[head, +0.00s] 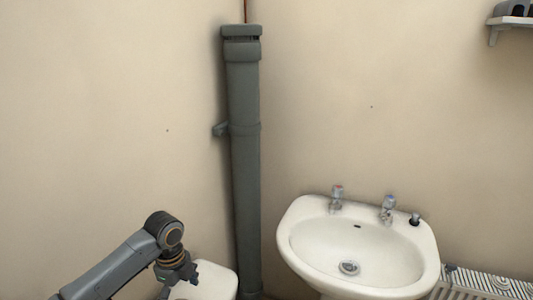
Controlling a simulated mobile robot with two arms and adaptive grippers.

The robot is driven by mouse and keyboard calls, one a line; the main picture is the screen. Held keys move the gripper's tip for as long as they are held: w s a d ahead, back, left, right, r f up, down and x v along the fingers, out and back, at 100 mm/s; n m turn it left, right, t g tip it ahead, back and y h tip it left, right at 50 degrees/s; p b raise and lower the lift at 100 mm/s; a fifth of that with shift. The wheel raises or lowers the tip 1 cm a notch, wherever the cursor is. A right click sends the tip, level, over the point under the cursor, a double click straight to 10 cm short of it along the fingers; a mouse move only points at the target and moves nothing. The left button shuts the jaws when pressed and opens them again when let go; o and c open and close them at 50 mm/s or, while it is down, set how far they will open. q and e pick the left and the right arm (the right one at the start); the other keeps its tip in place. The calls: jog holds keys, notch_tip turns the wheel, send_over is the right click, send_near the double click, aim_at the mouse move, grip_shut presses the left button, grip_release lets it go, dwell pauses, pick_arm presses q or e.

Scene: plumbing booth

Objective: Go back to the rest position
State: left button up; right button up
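My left arm comes in from the lower left. My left gripper (178,276) hangs at its end, pointing down, in front of a white rounded fixture (214,281). It is small and dark here, and I cannot tell whether its fingers are open or shut or whether they touch the fixture. My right gripper is not in view.
A white washbasin (390,262) with a red-marked tap (337,197) and a blue-marked tap (388,208) stands right of centre. A grey vertical pipe (244,170) fills the corner. A radiator (485,285) is at lower right, a shelf (512,21) at upper right.

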pick_arm(q)
jog(key=s+d+f+n+t+h, duration=0.2)
jog(key=s+d+f+n, duration=0.6)
jog(key=s+d, duration=0.55)
jog(key=s+a+n+t+y, duration=0.1)
jog(key=s+a+n, duration=0.3)
jog(key=s+n, duration=0.3)
jog(key=s+a+n+y, duration=0.1)
jog(key=s+a+n, duration=0.35)
jog(key=s, duration=0.35)
notch_tip(320, 180, down, 25)
jog(key=s+g, duration=0.1)
jog(key=s, duration=0.1)
jog(key=s+a+f, duration=0.1)
jog(key=s+f, duration=0.7)
jog(key=s+a+f+g, duration=0.1)
jog(key=s+a+f, duration=0.1)
jog(key=s+f, duration=0.6)
jog(key=shift+s+a+f, duration=0.25)
jog(key=shift+s, duration=0.15)
